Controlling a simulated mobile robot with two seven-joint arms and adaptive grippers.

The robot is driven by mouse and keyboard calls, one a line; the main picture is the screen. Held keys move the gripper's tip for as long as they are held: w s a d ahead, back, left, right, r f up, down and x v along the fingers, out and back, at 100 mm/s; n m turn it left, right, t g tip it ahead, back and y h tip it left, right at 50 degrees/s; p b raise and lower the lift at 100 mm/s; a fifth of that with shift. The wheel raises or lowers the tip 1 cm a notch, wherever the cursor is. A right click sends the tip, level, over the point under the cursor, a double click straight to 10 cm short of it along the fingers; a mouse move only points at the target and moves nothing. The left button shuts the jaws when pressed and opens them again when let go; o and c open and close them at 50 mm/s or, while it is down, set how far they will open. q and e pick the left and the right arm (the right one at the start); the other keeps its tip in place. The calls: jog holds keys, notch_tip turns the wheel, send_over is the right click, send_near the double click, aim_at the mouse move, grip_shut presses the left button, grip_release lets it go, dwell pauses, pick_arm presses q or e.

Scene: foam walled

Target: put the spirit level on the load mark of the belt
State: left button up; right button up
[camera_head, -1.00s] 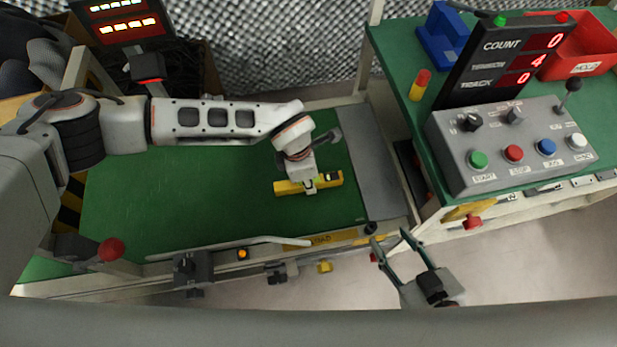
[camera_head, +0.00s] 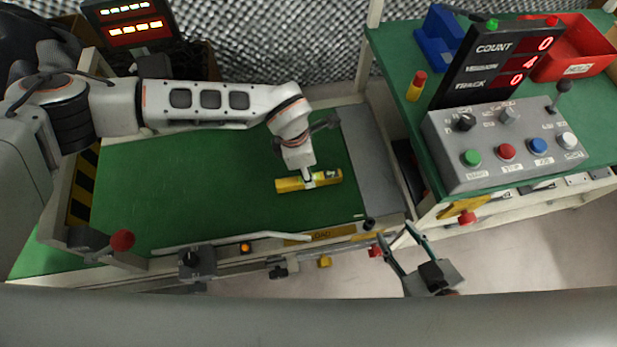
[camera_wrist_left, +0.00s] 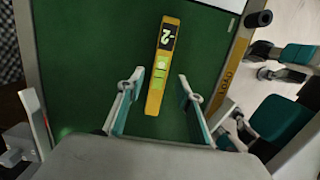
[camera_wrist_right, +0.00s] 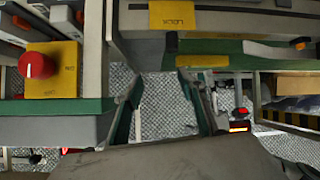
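The yellow spirit level (camera_head: 290,185) lies flat on the green belt (camera_head: 200,190), near the belt's right end. It also shows in the left wrist view (camera_wrist_left: 155,95), with a dark display and a green vial. My left gripper (camera_head: 308,177) is above it. In the left wrist view its fingers (camera_wrist_left: 158,88) are spread, one on each side of the level's near part, with gaps visible. A yellow LOAD label (camera_head: 325,235) is on the belt's front rail. I cannot make out a separate mark under the level. My right gripper (camera_head: 400,240) is open and empty in front of the rail.
A grey control box (camera_head: 500,145) with coloured buttons, a counter display (camera_head: 490,65) and a red bin (camera_head: 575,50) stand on the bench at right. A red knob (camera_head: 122,240) and a guide bar (camera_head: 210,243) are along the belt's front. Most of the belt is clear.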

pick_arm(q)
notch_tip(320, 180, up, 7)
jog(key=a+p, duration=0.1)
jog(key=shift+s+r+p, duration=0.15)
jog(key=shift+p, duration=0.2)
pick_arm(e)
jog(key=shift+s+d+f, duration=0.45)
jog(key=shift+s+f, duration=0.2)
jog(key=shift+s, duration=0.15)
jog(key=shift+r, duration=0.1)
